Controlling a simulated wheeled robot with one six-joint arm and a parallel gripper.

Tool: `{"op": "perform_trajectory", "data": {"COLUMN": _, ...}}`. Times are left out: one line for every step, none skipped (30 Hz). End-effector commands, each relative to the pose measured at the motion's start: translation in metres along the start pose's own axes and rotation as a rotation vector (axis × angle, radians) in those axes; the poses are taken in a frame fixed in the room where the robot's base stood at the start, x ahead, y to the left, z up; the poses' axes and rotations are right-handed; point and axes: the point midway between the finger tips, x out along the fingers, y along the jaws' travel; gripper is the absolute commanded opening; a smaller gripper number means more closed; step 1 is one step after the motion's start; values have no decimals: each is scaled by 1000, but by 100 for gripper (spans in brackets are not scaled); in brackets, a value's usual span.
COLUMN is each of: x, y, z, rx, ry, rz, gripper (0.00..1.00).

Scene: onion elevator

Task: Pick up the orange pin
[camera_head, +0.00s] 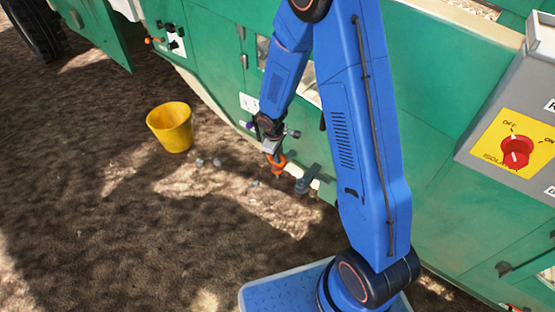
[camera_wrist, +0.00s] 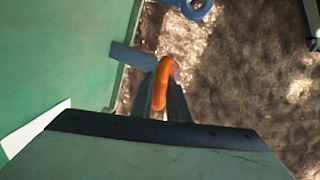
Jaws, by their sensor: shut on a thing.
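The orange pin (camera_head: 277,166) is at the end of my arm, beside the lower edge of the green machine (camera_head: 230,60). In the wrist view the pin (camera_wrist: 161,84) shows as an orange curved loop between my gripper's two dark fingers. My gripper (camera_head: 271,148) points down and is shut on the pin. The fingers (camera_wrist: 165,100) hide part of the pin. A grey-blue metal hitch part (camera_head: 307,180) sits just right of the pin; a grey-blue plate (camera_wrist: 132,57) and a ring (camera_wrist: 196,8) show close by in the wrist view.
A yellow bucket (camera_head: 171,127) stands on the brown soil to the left, with small grey stones (camera_head: 208,162) near it. A grey box with a red isolator switch (camera_head: 516,151) is at the right. The ground (camera_head: 120,230) at front left is clear.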

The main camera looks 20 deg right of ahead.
Motion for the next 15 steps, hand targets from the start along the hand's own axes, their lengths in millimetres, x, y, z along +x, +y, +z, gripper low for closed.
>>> {"op": "perform_trajectory", "data": {"x": -4, "y": 1, "z": 0, "rx": 0, "ry": 1, "rz": 2, "gripper": 0}}
{"op": "perform_trajectory", "data": {"x": -6, "y": 2, "z": 0, "rx": 0, "ry": 1, "rz": 2, "gripper": 0}}
{"op": "perform_trajectory", "data": {"x": -11, "y": 3, "z": -1, "rx": 2, "ry": 2, "rz": 2, "gripper": 0}}
{"op": "perform_trajectory", "data": {"x": -14, "y": 4, "z": -1, "rx": 1, "ry": 2, "rz": 3, "gripper": 0}}
{"op": "perform_trajectory", "data": {"x": -19, "y": 5, "z": -1, "rx": 1, "ry": 3, "rz": 3, "gripper": 0}}
{"op": "perform_trajectory", "data": {"x": -25, "y": 6, "z": -1, "rx": 2, "ry": 4, "rz": 2, "gripper": 0}}
{"op": "perform_trajectory", "data": {"x": -30, "y": 7, "z": -1, "rx": 1, "ry": 3, "rz": 3, "gripper": 0}}
{"op": "perform_trajectory", "data": {"x": -35, "y": 8, "z": -1, "rx": 3, "ry": 4, "rz": 4, "gripper": 0}}
{"op": "perform_trajectory", "data": {"x": -42, "y": 9, "z": -1, "rx": 1, "ry": 4, "rz": 4, "gripper": 0}}
{"op": "perform_trajectory", "data": {"x": -47, "y": 10, "z": -1, "rx": 2, "ry": 4, "rz": 3, "gripper": 0}}
{"op": "perform_trajectory", "data": {"x": -52, "y": 11, "z": -1, "rx": 2, "ry": 5, "rz": 3, "gripper": 0}}
{"op": "perform_trajectory", "data": {"x": -58, "y": 12, "z": -1, "rx": 1, "ry": 4, "rz": 3, "gripper": 0}}
{"op": "perform_trajectory", "data": {"x": -63, "y": 13, "z": -1, "rx": 2, "ry": 3, "rz": 2, "gripper": 0}}
{"op": "perform_trajectory", "data": {"x": -68, "y": 14, "z": -1, "rx": 1, "ry": 4, "rz": 3, "gripper": 0}}
{"op": "perform_trajectory", "data": {"x": -73, "y": 15, "z": -1, "rx": 1, "ry": 3, "rz": 2, "gripper": 0}}
